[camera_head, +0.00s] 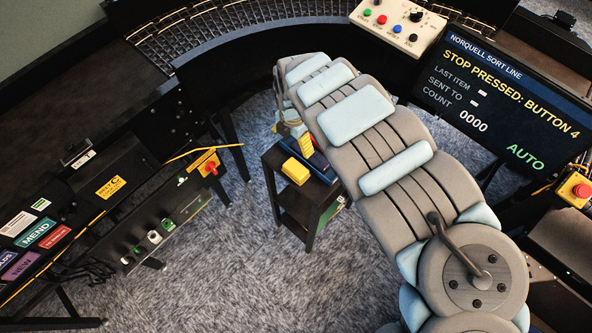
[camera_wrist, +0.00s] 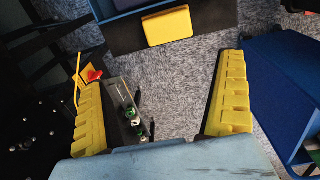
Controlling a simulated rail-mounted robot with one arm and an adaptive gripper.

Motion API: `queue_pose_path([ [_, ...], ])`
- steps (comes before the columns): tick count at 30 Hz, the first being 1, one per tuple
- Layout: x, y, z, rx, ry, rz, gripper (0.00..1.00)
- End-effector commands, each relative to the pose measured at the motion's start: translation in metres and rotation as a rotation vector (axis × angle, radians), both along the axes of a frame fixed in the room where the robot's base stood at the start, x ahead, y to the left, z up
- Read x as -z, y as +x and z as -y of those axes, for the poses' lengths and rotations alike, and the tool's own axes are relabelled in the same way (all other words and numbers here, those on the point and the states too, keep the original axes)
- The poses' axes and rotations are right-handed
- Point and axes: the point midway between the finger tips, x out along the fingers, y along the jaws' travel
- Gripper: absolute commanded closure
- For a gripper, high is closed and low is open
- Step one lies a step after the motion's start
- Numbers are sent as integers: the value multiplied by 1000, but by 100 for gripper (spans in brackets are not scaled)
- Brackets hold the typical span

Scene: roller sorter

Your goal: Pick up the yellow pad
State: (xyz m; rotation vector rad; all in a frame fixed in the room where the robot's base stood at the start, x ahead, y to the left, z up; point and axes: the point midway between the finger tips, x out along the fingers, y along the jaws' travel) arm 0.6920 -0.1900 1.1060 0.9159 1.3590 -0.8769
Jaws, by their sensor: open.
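The yellow pad (camera_head: 296,170) is a small block lying on the near left edge of the top of a small black stand (camera_head: 290,222). In the wrist view the yellow pad (camera_wrist: 167,26) shows at the top middle, on the edge of the dark top beside something blue. My gripper (camera_wrist: 160,75) is open, its two yellow ridged fingers wide apart. Only grey carpet and part of a control box show between them. The pad lies beyond the fingertips, apart from them. In the head view my arm hides most of my gripper.
A blue item (camera_head: 320,164) lies on the stand beside the pad. A control box with buttons (camera_head: 160,235) and a red switch (camera_head: 211,168) are at the left. In the wrist view a large blue panel (camera_wrist: 285,85) stands close to the right finger. A screen (camera_head: 505,95) is at the right.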

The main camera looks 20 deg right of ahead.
Motion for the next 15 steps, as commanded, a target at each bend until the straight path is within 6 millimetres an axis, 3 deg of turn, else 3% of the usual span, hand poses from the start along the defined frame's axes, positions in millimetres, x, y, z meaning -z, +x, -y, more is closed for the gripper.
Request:
queue_pose_path([
  [5,9,-12,6,-10,-10,-33,0],
  [15,53,-11,5,-10,-8,-29,0],
])
